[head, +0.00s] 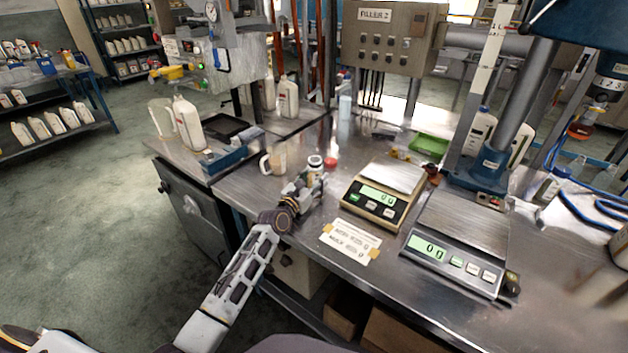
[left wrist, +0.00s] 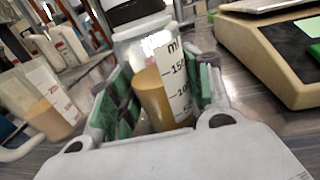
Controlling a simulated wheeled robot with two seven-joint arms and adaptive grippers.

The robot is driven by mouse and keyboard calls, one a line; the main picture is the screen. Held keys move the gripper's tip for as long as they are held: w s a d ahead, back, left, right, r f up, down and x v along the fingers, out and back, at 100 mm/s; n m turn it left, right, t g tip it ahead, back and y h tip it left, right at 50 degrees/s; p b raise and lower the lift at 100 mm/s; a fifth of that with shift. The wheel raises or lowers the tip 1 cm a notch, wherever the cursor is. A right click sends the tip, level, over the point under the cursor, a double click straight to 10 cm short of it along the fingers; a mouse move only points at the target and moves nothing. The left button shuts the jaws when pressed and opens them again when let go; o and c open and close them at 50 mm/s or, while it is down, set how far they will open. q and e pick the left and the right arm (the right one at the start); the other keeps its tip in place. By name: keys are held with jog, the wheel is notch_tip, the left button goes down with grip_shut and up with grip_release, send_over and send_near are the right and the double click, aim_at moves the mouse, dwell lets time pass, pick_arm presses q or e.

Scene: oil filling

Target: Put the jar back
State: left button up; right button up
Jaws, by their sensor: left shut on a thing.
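The jar (left wrist: 155,85) is clear with a dark cap, a ml scale and amber liquid in its lower part. It stands between the green-padded fingers of my left gripper (left wrist: 155,100) in the left wrist view, and the gripper is shut on it. In the head view the jar's top (head: 315,162) shows just beyond my left gripper (head: 312,182), over the steel bench (head: 300,232). I cannot tell whether the jar's base touches the bench. My right gripper is not in view.
A beaker of amber liquid (head: 273,160) stands left of the jar, and a red cap (head: 331,163) lies just right of it. A beige scale (head: 382,195) and a grey scale (head: 458,243) stand to the right. A paper note (head: 351,241) lies in front.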

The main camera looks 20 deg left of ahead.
aim_at(310, 183)
pick_arm(q)
jog(key=o, duration=0.8)
jog(key=shift+o, duration=1.5)
jog(key=shift+r, duration=0.15)
jog(key=shift+s+a, duration=0.1)
jog(key=shift+s, duration=0.4)
jog(key=shift+p+v, duration=0.35)
jog(key=shift+v, duration=2.55)
jog(key=shift+s+a, duration=0.1)
jog(key=shift+s, duration=0.25)
jog(key=shift+v, duration=1.45)
jog(key=shift+s+a+p, duration=0.15)
jog(key=shift+s+p, duration=0.15)
jog(key=shift+s, duration=0.45)
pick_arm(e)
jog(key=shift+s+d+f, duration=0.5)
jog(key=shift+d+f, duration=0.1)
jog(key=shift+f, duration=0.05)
